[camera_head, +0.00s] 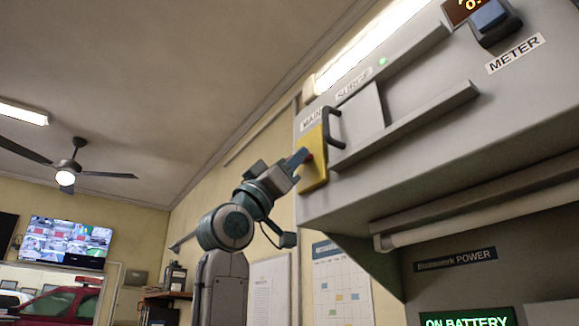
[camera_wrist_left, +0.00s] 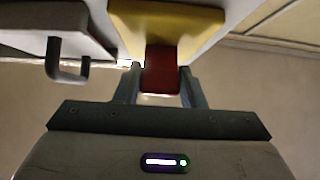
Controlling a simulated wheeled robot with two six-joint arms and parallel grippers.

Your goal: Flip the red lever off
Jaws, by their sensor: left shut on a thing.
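The red lever (camera_wrist_left: 161,70) is in the left wrist view, sticking out from a yellow plate (camera_wrist_left: 166,20). My left gripper (camera_wrist_left: 160,85) is shut on it, with one finger on each side. In the head view the yellow plate (camera_head: 313,175) is mounted on the grey console under the MAIN label (camera_head: 312,118). My left gripper (camera_head: 305,158) reaches it from the left, and only a small bit of the red lever (camera_head: 309,157) shows between the fingers. Most of the lever is hidden there. My right gripper is in neither view.
A dark handle (camera_head: 333,128) on a grey panel is just right of the yellow plate; it also shows in the left wrist view (camera_wrist_left: 66,62). A long grey rail (camera_head: 410,125) runs to the right. A wall calendar (camera_head: 342,285) hangs below. Left of the console is open room.

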